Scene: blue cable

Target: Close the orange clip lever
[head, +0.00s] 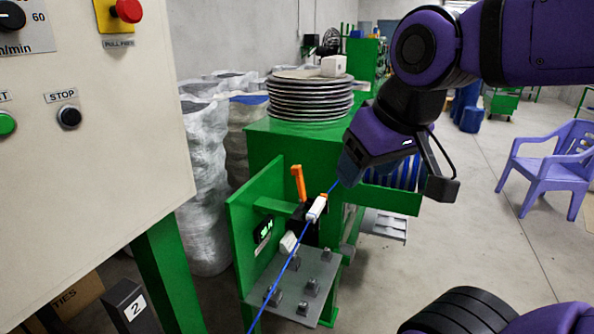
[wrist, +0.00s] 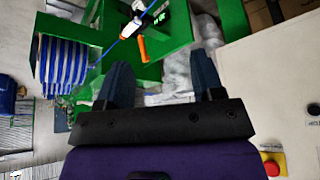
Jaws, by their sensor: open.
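The orange clip lever (head: 299,184) stands upright, slightly tilted, on the green machine bracket in the head view. In the wrist view the orange lever (wrist: 142,48) shows beyond the fingertips. The blue cable (head: 285,270) runs diagonally past the lever through a white block (head: 317,209); the cable also shows in the wrist view (wrist: 108,52). My gripper (head: 350,168) is up and to the right of the lever, apart from it. In the wrist view my gripper (wrist: 163,78) has its two dark blue fingers wide apart with nothing between them.
A grey plate (head: 325,270) with small blocks lies below the lever. A stack of round plates (head: 310,95) sits on the green machine behind. A control panel (head: 90,130) stands at the left. A purple chair (head: 550,170) is at the right, with open floor before it.

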